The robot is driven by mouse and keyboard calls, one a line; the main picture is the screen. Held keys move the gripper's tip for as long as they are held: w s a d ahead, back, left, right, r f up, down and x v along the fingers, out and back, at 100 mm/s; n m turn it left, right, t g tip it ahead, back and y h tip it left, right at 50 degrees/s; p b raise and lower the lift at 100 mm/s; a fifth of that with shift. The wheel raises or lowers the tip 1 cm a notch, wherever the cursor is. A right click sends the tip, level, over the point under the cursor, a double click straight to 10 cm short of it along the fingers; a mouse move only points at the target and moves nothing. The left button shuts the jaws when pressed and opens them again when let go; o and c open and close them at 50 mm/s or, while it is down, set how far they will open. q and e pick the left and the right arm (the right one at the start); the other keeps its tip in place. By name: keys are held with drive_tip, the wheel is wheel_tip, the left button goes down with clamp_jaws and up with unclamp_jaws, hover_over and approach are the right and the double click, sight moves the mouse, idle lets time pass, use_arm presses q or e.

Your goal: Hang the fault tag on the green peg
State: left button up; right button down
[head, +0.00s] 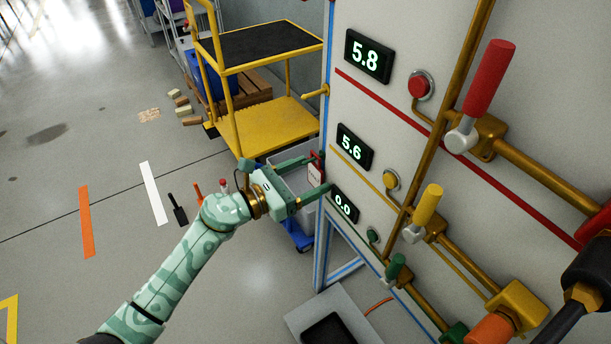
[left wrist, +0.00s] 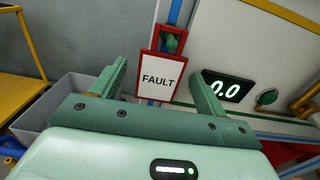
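The fault tag (left wrist: 160,80) is a white plate with a red border and the word FAULT. It stands nearly upright in the left wrist view, with a red loop at its top. The green peg (left wrist: 171,44) shows inside that loop; I cannot tell whether the loop rests on it. My left gripper (head: 319,172) is open, its green fingers on either side of the tag with gaps between. In the head view the tag (head: 315,171) shows between the fingertips, by the panel's left edge post, and the peg cannot be made out. My right gripper is not in view.
The panel (head: 395,130) carries displays, pipes and red (head: 489,78), yellow (head: 427,204) and green (head: 395,268) handles. A yellow peg (head: 315,93) is higher on the post. A grey bin (left wrist: 72,97) and yellow cart (head: 270,122) stand left. Floor farther left is mostly clear.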

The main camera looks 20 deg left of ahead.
use_arm(q)
drive_tip(key=shift+s+a, duration=0.1)
drive_tip(key=shift+s+a, duration=0.2)
drive_tip(key=shift+s, duration=0.1)
drive_tip(key=p+v, duration=0.2)
drive_tip(key=v, duration=1.3)
drive_tip(key=shift+a, duration=0.15)
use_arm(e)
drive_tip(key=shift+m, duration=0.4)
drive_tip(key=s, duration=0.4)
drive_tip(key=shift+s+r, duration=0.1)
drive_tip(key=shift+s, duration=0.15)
use_arm(q)
drive_tip(key=shift+s, duration=0.1)
